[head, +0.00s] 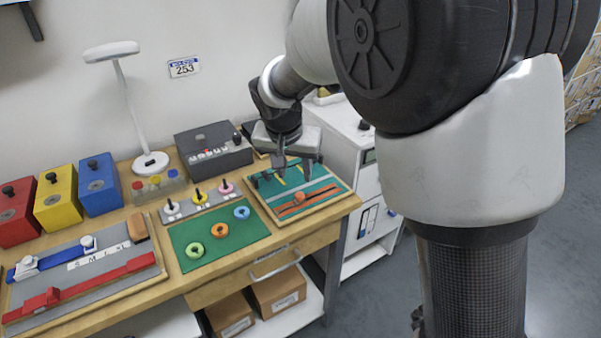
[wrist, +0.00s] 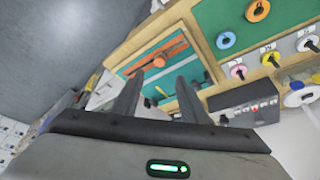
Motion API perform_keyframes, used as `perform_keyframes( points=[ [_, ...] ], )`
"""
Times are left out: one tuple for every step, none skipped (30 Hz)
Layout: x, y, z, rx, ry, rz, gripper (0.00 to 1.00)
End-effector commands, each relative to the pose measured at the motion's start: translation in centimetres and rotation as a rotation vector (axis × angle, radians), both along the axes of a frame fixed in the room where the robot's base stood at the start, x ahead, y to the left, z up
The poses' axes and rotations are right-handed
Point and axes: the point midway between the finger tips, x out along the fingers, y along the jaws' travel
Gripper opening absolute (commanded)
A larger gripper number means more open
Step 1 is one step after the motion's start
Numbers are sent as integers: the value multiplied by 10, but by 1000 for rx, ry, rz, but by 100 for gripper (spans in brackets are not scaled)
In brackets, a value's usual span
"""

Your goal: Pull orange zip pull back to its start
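The zip board (head: 331,197) is a teal panel in a light wooden frame at the right end of the bench. An orange zip strip (head: 322,190) runs along its front half, and the rounded orange zip pull (head: 299,197) sits around the middle of it. In the wrist view the orange strip (wrist: 174,47) and the pull (wrist: 159,61) show beyond the fingers. My gripper (head: 293,172) is over the back part of the board, behind the orange pull and apart from it. Its two fingers are spread, with nothing between them in the wrist view (wrist: 159,80).
Yellow and dark pieces lie at the board's back, partly hidden by my gripper. Left are a green mat (head: 238,222) with rings, a grey peg plate (head: 183,209) and a dark control box (head: 232,158). A white cabinet (head: 343,145) stands close behind the bench's right end.

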Motion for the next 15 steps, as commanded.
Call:
perform_keyframes(
  points=[
    [4, -2, -14, -3, 5, -2, 40],
    [7, -2, -19, -2, 3, -2, 40],
    [10, -3, -28, -2, 5, -2, 40],
    [13, -4, -34, -2, 3, -2, 40],
    [15, -4, -40, -3, 4, -2, 40],
    [18, -5, -48, -3, 4, -2, 40],
    [20, -5, -54, -2, 3, -2, 40],
    [23, -6, -59, -3, 4, -2, 40],
    [26, -6, -66, -2, 3, -1, 40],
    [28, -6, -71, -1, 3, -1, 40],
    [29, -7, -75, -1, 2, -2, 40],
    [32, -7, -80, -1, 2, -2, 40],
    [34, -7, -84, 0, 1, -1, 40],
    [35, -8, -87, 0, 1, -1, 40],
    [37, -8, -90, 0, 1, -1, 40]
  ],
)
